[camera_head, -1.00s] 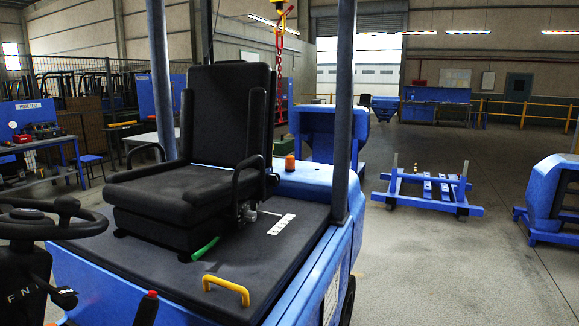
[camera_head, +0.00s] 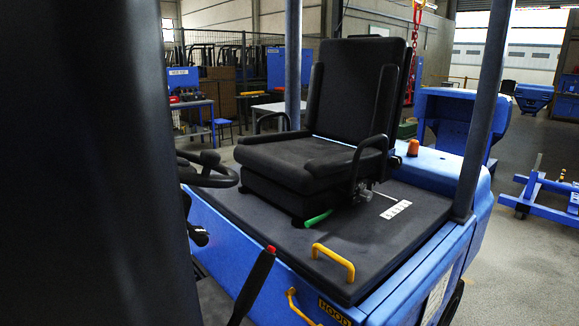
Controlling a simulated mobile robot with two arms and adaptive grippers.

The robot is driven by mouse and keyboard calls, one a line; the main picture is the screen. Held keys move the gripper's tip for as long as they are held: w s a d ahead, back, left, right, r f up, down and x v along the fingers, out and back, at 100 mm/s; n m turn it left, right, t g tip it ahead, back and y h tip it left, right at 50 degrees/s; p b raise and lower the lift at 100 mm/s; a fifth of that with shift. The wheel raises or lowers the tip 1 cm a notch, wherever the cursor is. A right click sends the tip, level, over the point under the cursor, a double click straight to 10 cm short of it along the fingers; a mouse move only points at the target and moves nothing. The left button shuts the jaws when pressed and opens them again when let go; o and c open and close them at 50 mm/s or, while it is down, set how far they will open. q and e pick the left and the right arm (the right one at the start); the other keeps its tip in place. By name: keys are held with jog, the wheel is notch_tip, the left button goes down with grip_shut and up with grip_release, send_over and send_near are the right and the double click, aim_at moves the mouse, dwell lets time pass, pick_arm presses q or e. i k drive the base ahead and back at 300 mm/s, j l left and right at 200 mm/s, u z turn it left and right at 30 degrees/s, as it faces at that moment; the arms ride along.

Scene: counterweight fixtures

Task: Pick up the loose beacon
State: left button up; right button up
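A small orange beacon (camera_head: 413,147) stands upright on the blue rear body of the forklift (camera_head: 450,172), just right of the black seat (camera_head: 340,120). I cannot tell whether it is loose or fixed. Neither of my grippers is in view.
A yellow handle (camera_head: 333,262) and a green lever (camera_head: 318,218) are on the dark hood (camera_head: 290,238). Posts rise beside the seat, including the right post (camera_head: 487,110). The steering wheel (camera_head: 212,172) is at left. A large dark shape (camera_head: 90,160) blocks the far left; I cannot tell what it is.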

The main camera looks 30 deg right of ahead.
aim_at(414, 147)
jog(key=l+u, duration=0.1)
jog(key=l, duration=0.4)
jog(key=k+l+u, duration=0.1)
jog(key=l, duration=0.35)
jog(key=l+u, duration=0.15)
jog(key=l, duration=0.35)
jog(key=k+l+u, duration=0.1)
jog(key=l, duration=0.35)
jog(key=k+l+u, duration=0.1)
jog(key=l, duration=0.35)
jog(key=k+l+u, duration=0.1)
jog(key=l, duration=0.35)
jog(key=k+l, duration=0.05)
jog(key=k, duration=0.05)
